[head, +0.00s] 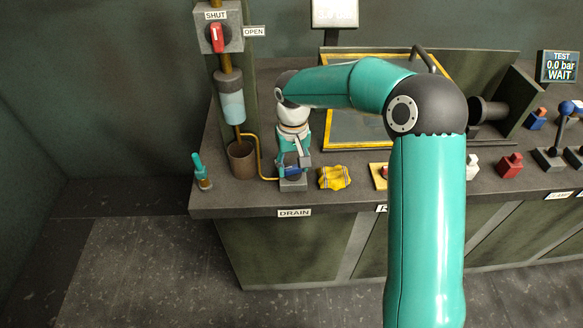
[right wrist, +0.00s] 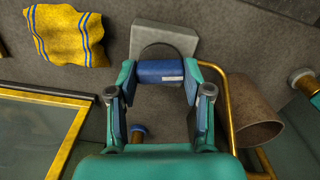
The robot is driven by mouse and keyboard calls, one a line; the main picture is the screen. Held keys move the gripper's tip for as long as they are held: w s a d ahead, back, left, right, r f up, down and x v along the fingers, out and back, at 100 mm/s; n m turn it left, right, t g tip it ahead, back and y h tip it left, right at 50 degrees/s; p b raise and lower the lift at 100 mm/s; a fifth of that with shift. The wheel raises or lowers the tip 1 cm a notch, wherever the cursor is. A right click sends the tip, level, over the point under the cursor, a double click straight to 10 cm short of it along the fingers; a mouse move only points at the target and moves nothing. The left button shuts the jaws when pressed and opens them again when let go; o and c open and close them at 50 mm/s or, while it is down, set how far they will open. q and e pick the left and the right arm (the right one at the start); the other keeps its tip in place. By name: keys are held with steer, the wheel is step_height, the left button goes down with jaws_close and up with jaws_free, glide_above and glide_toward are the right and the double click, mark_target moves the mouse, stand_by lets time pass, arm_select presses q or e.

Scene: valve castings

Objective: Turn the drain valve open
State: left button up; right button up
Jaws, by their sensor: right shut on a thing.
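The drain valve (head: 293,184) is a small grey block with a blue handle, near the front edge of the bench above the DRAIN label (head: 294,213). In the right wrist view the blue handle (right wrist: 160,71) lies crosswise in front of its grey base (right wrist: 165,38). My right gripper (head: 292,163) reaches down onto the valve from above. Its fingers (right wrist: 160,88) stand on both sides of the handle and are shut on it. In the head view the gripper partly hides the handle. My left gripper is not in view.
A brown cup (head: 242,159) and a yellow pipe (head: 262,165) stand close left of the valve. A yellow cloth (head: 334,177) lies just right. A red SHUT/OPEN switch (head: 217,37) is above. The display (head: 557,66) reads TEST 0.0 bar WAIT.

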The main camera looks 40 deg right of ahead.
mark_target(292, 166)
steer(key=shift+w+r+m+b, duration=0.15)
steer(key=shift+m+b, duration=0.15)
steer(key=shift+m, duration=1)
steer(key=o, duration=1)
steer(key=shift+o, duration=0.8)
step_height(292, 166, up, 12)
